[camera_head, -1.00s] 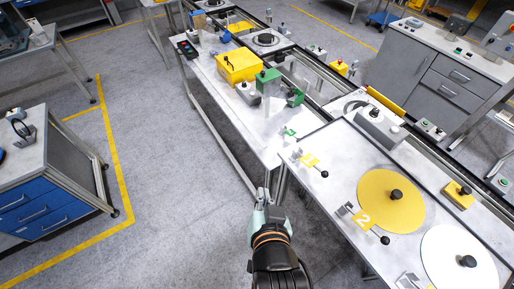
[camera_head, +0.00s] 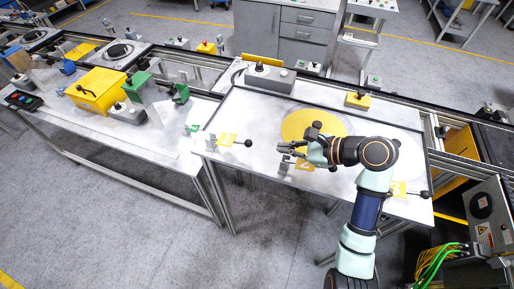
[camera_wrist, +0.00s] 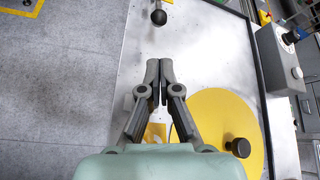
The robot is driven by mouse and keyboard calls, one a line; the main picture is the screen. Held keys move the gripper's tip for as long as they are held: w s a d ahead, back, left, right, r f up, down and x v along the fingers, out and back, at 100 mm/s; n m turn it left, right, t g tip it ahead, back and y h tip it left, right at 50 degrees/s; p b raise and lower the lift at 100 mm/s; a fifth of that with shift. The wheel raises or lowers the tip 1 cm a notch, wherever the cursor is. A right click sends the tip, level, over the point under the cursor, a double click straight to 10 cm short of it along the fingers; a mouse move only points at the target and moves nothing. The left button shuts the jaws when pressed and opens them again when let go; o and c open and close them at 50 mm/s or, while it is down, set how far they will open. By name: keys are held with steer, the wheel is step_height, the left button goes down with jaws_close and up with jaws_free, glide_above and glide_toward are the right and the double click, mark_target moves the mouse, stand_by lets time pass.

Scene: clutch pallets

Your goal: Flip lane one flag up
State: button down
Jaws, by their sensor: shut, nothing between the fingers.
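The lane one flag (camera_head: 226,140) is a small yellow plate at the left end of the right-hand table. Its lever ends in a black ball knob (camera_head: 248,143) pointing right, low over the tabletop. In the wrist view a black ball knob (camera_wrist: 158,17), likely this one, shows ahead of the fingertips; the lane one plate is out of that view. My gripper (camera_head: 281,148) is shut and empty, apart from the knob and to its right. The fingers meet in the wrist view (camera_wrist: 160,66). The lane two flag (camera_head: 304,165) is partly hidden below my gripper.
A yellow disc (camera_head: 296,122) lies on the table, partly behind my arm. Another yellow flag (camera_head: 399,188) with a ball lever sits to the right. A grey control box (camera_head: 269,77) stands at the back. The tabletop around the lane one knob is clear.

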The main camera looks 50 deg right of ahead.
steer(key=x, duration=1)
steer(key=shift+w, duration=0.1)
steer(key=shift+r, duration=0.1)
